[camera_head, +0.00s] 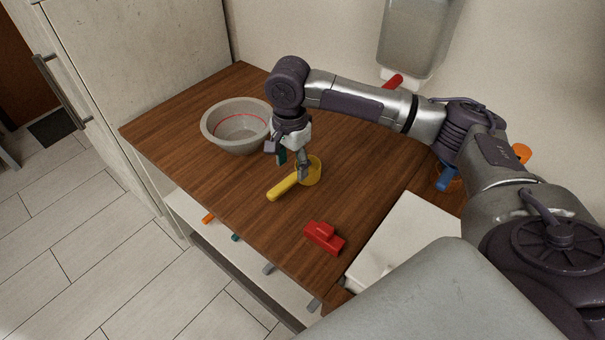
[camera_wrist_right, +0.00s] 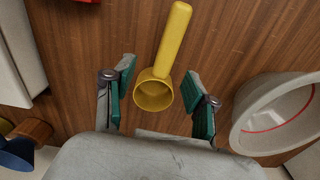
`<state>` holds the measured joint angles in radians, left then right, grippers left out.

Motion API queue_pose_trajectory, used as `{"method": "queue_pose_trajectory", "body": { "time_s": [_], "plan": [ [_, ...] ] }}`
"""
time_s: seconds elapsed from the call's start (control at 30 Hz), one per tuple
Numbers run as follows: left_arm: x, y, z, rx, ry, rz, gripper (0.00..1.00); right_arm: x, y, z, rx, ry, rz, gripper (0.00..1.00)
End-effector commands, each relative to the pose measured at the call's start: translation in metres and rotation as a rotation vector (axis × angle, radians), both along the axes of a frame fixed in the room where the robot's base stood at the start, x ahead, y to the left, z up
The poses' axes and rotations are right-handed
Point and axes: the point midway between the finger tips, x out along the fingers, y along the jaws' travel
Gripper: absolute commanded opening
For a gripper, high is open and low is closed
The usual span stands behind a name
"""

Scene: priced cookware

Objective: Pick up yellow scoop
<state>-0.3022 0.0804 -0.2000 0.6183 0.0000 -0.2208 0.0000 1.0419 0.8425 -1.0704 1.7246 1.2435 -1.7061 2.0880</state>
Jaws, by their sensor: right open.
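The yellow scoop (camera_head: 283,187) lies on the wooden counter in the head view, its handle pointing toward the lower left. In the right wrist view the scoop (camera_wrist_right: 155,93) has its cup between the two fingers and its handle running up and away. My right gripper (camera_head: 293,165) is over the scoop and partly hides its cup. In the right wrist view the right gripper (camera_wrist_right: 162,98) is open, with green pads on both sides of the cup and a gap to each. My left gripper is not in view.
A grey bowl (camera_head: 238,125) with a red line inside stands left of the scoop. A red block-like object (camera_head: 323,238) lies nearer the counter's front. A white panel (camera_head: 405,240) is at the right. Bare wood (camera_head: 340,200) surrounds the scoop.

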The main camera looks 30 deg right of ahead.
Motion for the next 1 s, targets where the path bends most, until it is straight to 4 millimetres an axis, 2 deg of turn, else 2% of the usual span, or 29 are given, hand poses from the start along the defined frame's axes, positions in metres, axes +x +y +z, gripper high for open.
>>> {"method": "queue_pose_trajectory", "body": {
  "time_s": [0.1,0.27,0.5,0.6,0.87,1.0],
  "plan": [
    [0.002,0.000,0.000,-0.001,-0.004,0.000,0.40,0.000,0.000,-0.014,0.000,0.001,0.000,0.56],
    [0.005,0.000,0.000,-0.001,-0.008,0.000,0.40,0.001,0.001,-0.023,0.000,0.000,0.000,0.56],
    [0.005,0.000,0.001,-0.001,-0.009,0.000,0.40,0.005,0.003,-0.058,-0.001,0.001,0.001,0.56],
    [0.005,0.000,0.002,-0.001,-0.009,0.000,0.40,0.006,0.003,-0.067,-0.001,-0.001,0.001,0.56],
    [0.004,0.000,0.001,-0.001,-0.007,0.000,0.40,0.006,0.003,-0.070,-0.001,-0.001,0.002,0.56],
    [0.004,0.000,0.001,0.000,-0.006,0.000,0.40,0.006,0.003,-0.070,-0.001,-0.001,0.002,0.35]
  ]
}}
